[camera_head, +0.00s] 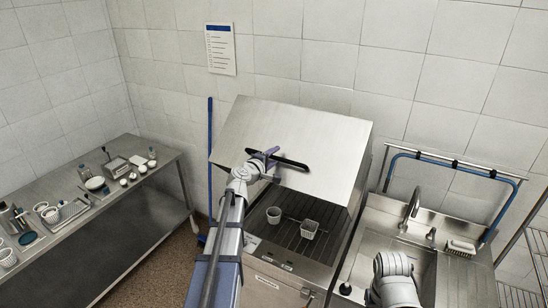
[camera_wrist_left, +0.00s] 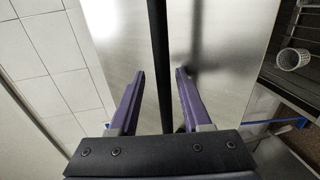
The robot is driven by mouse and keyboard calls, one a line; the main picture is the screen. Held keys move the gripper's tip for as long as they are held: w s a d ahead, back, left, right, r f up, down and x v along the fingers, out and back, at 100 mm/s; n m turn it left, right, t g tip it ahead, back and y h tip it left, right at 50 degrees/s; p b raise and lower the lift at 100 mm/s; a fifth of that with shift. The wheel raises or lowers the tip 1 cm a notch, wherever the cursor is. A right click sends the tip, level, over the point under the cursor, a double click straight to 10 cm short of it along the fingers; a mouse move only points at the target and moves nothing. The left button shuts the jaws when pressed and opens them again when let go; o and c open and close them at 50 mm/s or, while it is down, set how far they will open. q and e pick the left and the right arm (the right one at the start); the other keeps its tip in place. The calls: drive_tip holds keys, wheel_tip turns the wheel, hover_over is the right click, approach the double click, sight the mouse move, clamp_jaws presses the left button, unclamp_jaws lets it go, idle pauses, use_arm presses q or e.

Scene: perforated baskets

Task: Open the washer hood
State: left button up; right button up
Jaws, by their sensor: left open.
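The washer hood (camera_head: 305,128) is a steel cover that stands raised, with the rack below it in view. Its black bar handle (camera_head: 291,163) runs along the front panel. My left gripper (camera_head: 266,155) is at the left part of this handle. In the left wrist view its purple fingers (camera_wrist_left: 159,72) are open and apart, with the black bar (camera_wrist_left: 157,30) passing between them. I cannot tell whether a finger touches the bar. My right gripper is out of view.
Two perforated baskets (camera_head: 309,229) (camera_head: 273,215) stand on the washer's dark rack (camera_head: 290,243). A sink with a tap (camera_head: 411,208) and a blue hose (camera_head: 440,163) are on the right. A steel table (camera_head: 150,185) with lab items is on the left.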

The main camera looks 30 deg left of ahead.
use_arm(q)
drive_tip(key=s+r+p, duration=0.1)
drive_tip(key=s, duration=0.6)
drive_tip(key=shift+s+a+r, duration=0.15)
drive_tip(key=shift+s+r, duration=0.1)
drive_tip(key=shift+s, duration=0.1)
drive_tip(key=s+d+f+m+g+h+b, duration=0.2)
drive_tip(key=s+d+f+m+g+b, duration=0.15)
drive_tip(key=d+f, duration=0.5)
drive_tip(key=s+d+f+m+g+h+b, duration=0.1)
drive_tip(key=s+d+f+m+g+b, duration=0.25)
drive_tip(key=d+f, duration=0.5)
drive_tip(key=s+d+f+m+g+h+b, duration=0.15)
drive_tip(key=d+f+m+b, duration=0.35)
drive_tip(key=d, duration=0.6)
drive_tip(key=s+d+f+m+g+y+b, duration=0.2)
drive_tip(key=s+f+m+g+y+b, duration=0.1)
drive_tip(key=s+f, duration=0.5)
drive_tip(key=s+d+f+m+g+y+b, duration=0.3)
drive_tip(key=s+f+m+b, duration=0.3)
drive_tip(key=s+f, duration=0.3)
drive_tip(key=shift+s+d+f+g+b, duration=0.15)
drive_tip(key=shift+d+f+g+b, duration=0.3)
drive_tip(key=shift+g, duration=0.4)
